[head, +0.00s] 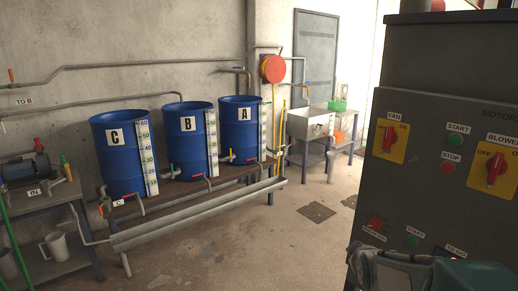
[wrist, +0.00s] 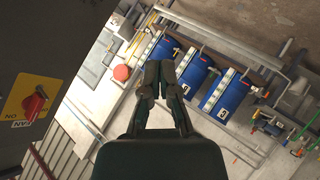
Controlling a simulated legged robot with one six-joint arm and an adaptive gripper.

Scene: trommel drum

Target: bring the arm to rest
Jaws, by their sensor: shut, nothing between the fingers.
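My gripper (wrist: 158,68) is in the middle of the wrist view, its two dark fingers together and nothing between them. Behind it, well apart, the wrist view shows the blue drums and the wall at a steep tilt. A dark green part of my arm shows at the bottom right of the head view, in front of the lower part of the grey control cabinet (head: 435,110). The fingertips cannot be made out in the head view.
The cabinet has a red FAN switch (head: 388,139), which also shows in the wrist view (wrist: 34,103), and a red BLOWER switch (head: 496,168). Blue drums C (head: 120,160), B (head: 186,146) and A (head: 239,133) stand along the wall behind a trough (head: 200,215). The middle floor is clear.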

